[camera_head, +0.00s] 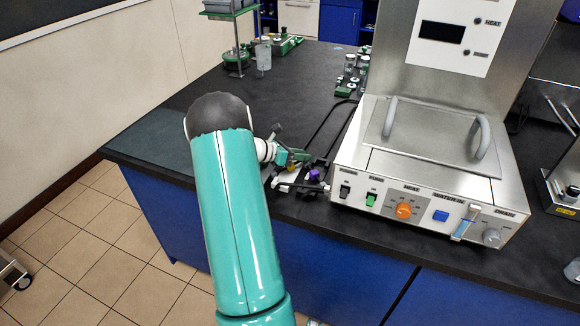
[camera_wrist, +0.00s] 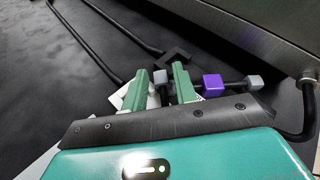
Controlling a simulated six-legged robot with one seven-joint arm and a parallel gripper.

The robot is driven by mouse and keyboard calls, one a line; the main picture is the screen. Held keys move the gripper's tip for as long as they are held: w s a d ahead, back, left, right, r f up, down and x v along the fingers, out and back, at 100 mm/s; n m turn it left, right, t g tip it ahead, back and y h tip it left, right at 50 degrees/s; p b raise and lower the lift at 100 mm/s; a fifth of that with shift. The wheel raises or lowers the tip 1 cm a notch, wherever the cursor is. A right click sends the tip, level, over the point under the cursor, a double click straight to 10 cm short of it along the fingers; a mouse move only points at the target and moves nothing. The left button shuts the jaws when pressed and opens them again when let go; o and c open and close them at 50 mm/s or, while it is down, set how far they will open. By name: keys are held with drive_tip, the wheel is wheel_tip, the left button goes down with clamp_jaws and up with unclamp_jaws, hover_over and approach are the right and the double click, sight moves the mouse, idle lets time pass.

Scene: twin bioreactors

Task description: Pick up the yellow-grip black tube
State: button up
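No yellow shows in the wrist view. Black tubing (camera_head: 328,122) runs back along the bench left of the unit, and black tubing (camera_wrist: 78,38) also shows beyond the fingers in the wrist view.
A purple block (camera_wrist: 212,85) and a pale grey block (camera_wrist: 253,82) sit on a black fitting just right of the fingers. The steel unit (camera_head: 400,178) with knobs and switches stands close on the right. The dark bench top (camera_head: 290,85) is clear behind my arm.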

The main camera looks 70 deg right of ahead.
drive_tip(key=shift+s+d+f, duration=0.15)
drive_tip(key=shift+s+d, duration=0.1)
drive_tip(key=shift+c, duration=0.5)
clamp_jaws()
